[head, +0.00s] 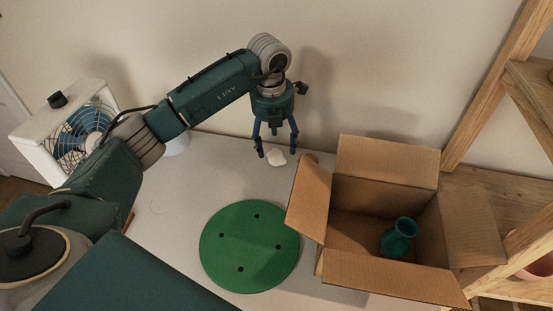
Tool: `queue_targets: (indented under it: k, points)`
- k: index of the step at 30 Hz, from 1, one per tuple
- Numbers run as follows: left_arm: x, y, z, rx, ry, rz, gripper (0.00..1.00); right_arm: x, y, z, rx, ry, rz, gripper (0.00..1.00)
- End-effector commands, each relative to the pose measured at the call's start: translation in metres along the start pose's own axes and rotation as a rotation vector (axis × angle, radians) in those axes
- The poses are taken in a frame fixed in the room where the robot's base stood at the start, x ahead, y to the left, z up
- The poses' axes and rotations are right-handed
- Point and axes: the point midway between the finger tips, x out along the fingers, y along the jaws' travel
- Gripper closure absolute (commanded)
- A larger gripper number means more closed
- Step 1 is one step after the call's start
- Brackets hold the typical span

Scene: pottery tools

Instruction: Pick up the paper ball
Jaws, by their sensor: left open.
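The paper ball (277,158) is a small white crumpled lump on the pale table, near the wall. My left gripper (277,153) points down over it, with its fingers open and spread to either side of the ball. The fingertips are close to the table; I cannot tell whether they touch the ball. My right gripper is not in the head view.
An open cardboard box (387,166) holding a teal vase (398,238) stands to the right of the ball. A green round disc (250,258) lies in front. A white fan (84,127) stands at left, a wooden shelf (492,85) at right.

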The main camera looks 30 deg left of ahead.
Motion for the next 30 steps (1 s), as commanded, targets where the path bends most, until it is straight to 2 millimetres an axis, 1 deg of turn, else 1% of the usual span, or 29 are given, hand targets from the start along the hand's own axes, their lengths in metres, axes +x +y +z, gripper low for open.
queue_targets:
  k: [4,7,9,12,15,20,25,30]
  points:
    - [0.013,0.0,-0.001,-0.001,0.003,0.0,0.35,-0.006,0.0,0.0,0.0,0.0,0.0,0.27]
    - [0.029,0.001,-0.001,-0.001,0.005,0.0,0.35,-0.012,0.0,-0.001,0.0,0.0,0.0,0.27]
    - [0.04,0.0,0.0,-0.001,0.003,-0.001,0.35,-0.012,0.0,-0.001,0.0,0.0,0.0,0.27]
    - [0.05,0.0,0.0,-0.001,0.001,-0.001,0.35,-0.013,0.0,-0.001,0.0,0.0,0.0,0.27]
    - [0.053,0.001,0.0,0.0,0.0,0.0,0.35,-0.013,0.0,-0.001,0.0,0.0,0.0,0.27]
    - [0.053,0.001,0.001,0.0,-0.001,0.0,0.35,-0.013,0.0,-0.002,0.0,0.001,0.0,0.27]
    - [0.053,0.001,0.001,0.0,-0.001,0.0,0.67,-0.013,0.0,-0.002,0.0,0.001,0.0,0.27]
    - [0.053,0.001,0.001,0.0,-0.001,0.0,0.67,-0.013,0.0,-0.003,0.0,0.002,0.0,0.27]
